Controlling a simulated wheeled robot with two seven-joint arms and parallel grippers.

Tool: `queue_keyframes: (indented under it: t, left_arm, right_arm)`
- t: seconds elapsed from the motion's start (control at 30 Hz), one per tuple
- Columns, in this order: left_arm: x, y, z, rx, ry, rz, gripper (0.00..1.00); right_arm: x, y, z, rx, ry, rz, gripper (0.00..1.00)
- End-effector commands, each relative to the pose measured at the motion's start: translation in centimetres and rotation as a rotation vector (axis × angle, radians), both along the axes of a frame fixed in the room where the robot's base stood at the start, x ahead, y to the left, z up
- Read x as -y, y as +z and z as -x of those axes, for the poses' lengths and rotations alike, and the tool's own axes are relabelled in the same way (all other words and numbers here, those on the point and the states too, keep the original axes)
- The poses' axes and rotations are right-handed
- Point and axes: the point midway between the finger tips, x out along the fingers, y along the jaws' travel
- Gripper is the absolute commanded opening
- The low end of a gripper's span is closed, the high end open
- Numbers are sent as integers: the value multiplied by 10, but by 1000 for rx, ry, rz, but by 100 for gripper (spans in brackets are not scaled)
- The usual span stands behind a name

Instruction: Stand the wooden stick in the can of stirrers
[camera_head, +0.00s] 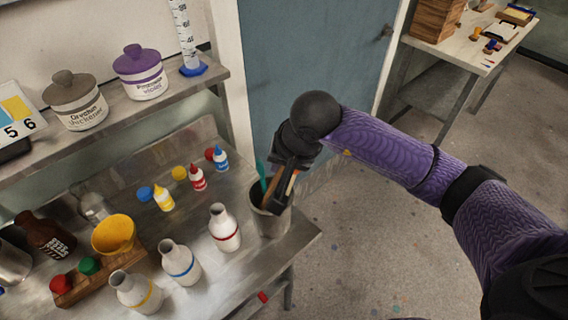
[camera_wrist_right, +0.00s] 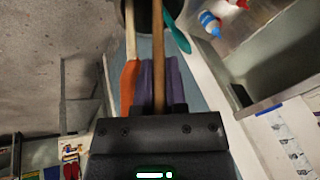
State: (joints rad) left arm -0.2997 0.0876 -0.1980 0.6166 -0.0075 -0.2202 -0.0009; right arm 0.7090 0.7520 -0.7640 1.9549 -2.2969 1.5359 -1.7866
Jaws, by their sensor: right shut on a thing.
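The can of stirrers (camera_head: 268,222) is a grey can at the right end of the metal bench. A teal stirrer (camera_head: 261,174) and an orange-ended stirrer (camera_head: 291,183) stand in it; in the right wrist view they show as teal (camera_wrist_right: 177,32) and orange (camera_wrist_right: 129,84). My right gripper (camera_head: 281,191) is right above the can, shut on the wooden stick (camera_wrist_right: 158,45). The stick points down toward the dark can mouth, between the other stirrers. Whether its lower end is inside the can or touches the bottom is hidden. My left gripper is out of view.
White bottles (camera_head: 225,228) stand left of the can, with small dye bottles (camera_head: 198,178) behind. A wooden rack (camera_head: 97,277) and yellow cup (camera_head: 113,234) are farther left. The bench's right edge is close to the can; open floor lies beyond.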

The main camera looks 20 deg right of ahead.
Motion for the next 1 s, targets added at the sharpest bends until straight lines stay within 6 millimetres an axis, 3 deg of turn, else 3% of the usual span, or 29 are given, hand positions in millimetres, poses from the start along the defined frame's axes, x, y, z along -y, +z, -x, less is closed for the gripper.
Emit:
queue_keyframes:
  t: [0.1,0.13,0.3,0.63,1.0]
  left_arm:
    - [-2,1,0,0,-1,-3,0]
    - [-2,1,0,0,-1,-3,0]
    - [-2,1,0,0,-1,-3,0]
    - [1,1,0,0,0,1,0]
    - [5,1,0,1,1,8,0]
  right_arm:
    - [0,1,0,0,0,0,0]
    - [0,1,0,0,0,0,19]
    - [0,1,0,0,0,0,55]
    - [1,6,1,1,1,0,56]
    - [11,82,31,5,0,0,56]
